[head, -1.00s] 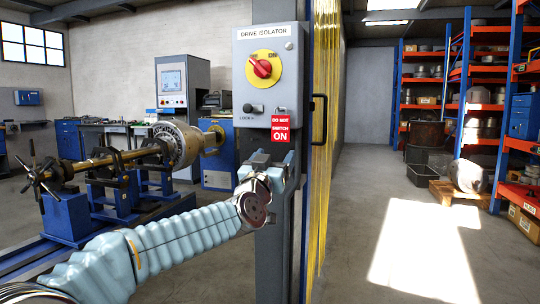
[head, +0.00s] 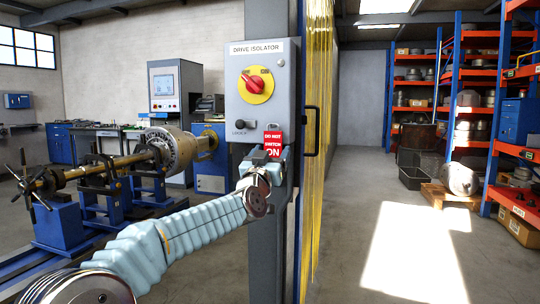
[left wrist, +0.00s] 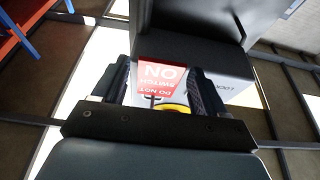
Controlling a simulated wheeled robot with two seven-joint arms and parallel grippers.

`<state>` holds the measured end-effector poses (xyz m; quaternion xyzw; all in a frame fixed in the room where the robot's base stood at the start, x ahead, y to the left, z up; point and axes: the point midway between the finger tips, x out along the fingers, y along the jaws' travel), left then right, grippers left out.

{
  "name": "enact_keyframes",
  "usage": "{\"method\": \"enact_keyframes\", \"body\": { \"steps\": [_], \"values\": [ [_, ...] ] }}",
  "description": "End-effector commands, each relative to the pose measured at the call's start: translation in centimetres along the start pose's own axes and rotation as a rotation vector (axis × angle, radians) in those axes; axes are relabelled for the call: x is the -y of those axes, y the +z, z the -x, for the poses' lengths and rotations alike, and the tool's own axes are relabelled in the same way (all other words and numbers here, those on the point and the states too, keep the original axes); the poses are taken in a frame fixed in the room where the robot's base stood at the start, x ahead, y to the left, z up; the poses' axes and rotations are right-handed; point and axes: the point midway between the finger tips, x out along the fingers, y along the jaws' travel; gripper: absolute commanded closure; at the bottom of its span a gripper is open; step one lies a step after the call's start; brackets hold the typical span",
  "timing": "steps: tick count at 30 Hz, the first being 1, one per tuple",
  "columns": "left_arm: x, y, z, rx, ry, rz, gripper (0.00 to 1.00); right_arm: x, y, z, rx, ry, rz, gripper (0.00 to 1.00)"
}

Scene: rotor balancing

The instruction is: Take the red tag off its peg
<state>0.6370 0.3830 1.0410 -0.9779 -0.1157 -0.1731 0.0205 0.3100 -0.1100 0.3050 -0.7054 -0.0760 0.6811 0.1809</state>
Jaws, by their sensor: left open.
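The red tag (head: 272,144), lettered "DO NOT SWITCH ON" in white, hangs at the lower right of the grey drive isolator box (head: 250,108). In the left wrist view the tag (left wrist: 160,76) appears upside down between the two dark, spread fingers (left wrist: 162,88), with a gap on each side. My right gripper is in neither view.
A red rotary switch (head: 254,84) on a yellow disc sits above the tag, and a black knob (head: 240,126) to its left. A black handle (head: 311,131) and yellow strip curtain (head: 318,60) stand to the right. The rotor (head: 168,148) stands on blue supports at left.

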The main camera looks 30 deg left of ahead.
Motion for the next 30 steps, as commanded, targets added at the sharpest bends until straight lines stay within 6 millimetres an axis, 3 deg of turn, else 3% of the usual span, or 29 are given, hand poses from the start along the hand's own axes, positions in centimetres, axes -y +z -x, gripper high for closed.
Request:
{"method": "enact_keyframes", "body": {
  "steps": [2,9,30],
  "values": [
    [0.0,0.0,0.0,0.000,0.000,0.000,0.29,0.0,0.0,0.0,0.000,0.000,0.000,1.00],
    [0.0,0.0,0.0,0.000,0.000,0.000,0.66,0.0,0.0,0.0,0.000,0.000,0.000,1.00],
    [0.1,-1.5,-0.4,-0.003,-0.001,0.000,0.67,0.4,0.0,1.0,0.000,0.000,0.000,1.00]
  ]
}}
